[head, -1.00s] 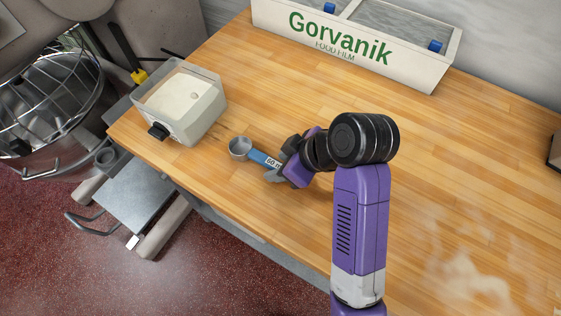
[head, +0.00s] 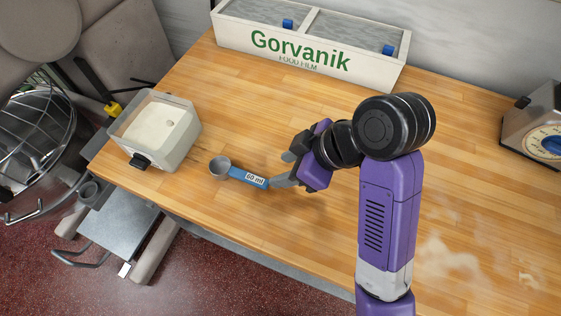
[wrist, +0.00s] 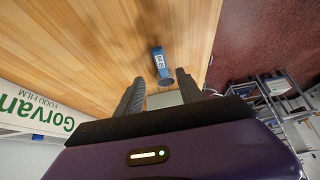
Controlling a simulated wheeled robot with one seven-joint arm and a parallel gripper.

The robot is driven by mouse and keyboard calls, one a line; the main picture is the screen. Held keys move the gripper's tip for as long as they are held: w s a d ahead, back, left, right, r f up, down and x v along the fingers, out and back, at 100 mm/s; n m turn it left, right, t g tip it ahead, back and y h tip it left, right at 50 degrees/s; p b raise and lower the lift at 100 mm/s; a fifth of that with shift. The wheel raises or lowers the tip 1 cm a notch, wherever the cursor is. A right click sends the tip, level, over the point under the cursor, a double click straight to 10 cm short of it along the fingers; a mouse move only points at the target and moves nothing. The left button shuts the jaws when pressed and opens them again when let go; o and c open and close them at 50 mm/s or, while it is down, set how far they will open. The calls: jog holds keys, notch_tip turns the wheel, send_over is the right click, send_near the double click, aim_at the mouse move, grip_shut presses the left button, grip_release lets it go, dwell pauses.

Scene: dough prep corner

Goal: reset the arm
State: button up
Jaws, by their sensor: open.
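My gripper (head: 284,170) is open and empty above the wooden table, with its fingers apart. It is just right of a measuring scoop (head: 247,178) with a blue handle marked 60 ml and a grey metal cup. The scoop lies on the table, apart from the fingers. In the wrist view the blue handle (wrist: 160,63) shows beyond the open fingers (wrist: 158,95), with nothing held between them.
A tub of white powder (head: 157,127) stands at the table's left end. A Gorvanik food film box (head: 310,60) is along the back wall. A metal device with a dial (head: 535,125) sits at the right edge. White dust marks the front right; the middle is clear.

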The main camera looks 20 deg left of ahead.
dwell(0.6)
jog(key=w+r+m+t+y, duration=0.3)
jog(key=w+r+m+t, duration=0.25)
jog(key=w+t, duration=0.3)
jog(key=s+d+f+m+t+h, duration=0.2)
jog(key=d+m+t, duration=0.15)
jog(key=d, duration=0.25)
jog(key=s+d+f+m+t+h, duration=0.1)
jog(key=d+m+t, duration=0.25)
jog(key=d, duration=0.35)
jog(key=s+d+f+m+h, duration=0.1)
jog(key=s+d, duration=0.4)
jog(key=s, duration=0.5)
jog(key=s+d+f+m+h+b, duration=0.1)
jog(key=s+d, duration=0.4)
jog(key=s, duration=0.5)
jog(key=s+d+f+m+g+h+b, duration=0.1)
jog(key=s+d+f+m+h, duration=0.1)
jog(key=s, duration=0.8)
jog(key=d+f+h, duration=0.1)
jog(key=d+h, duration=0.1)
jog(key=d, duration=0.1)
jog(key=shift+m+h, duration=0.3)
jog(key=shift+m, duration=0.05)
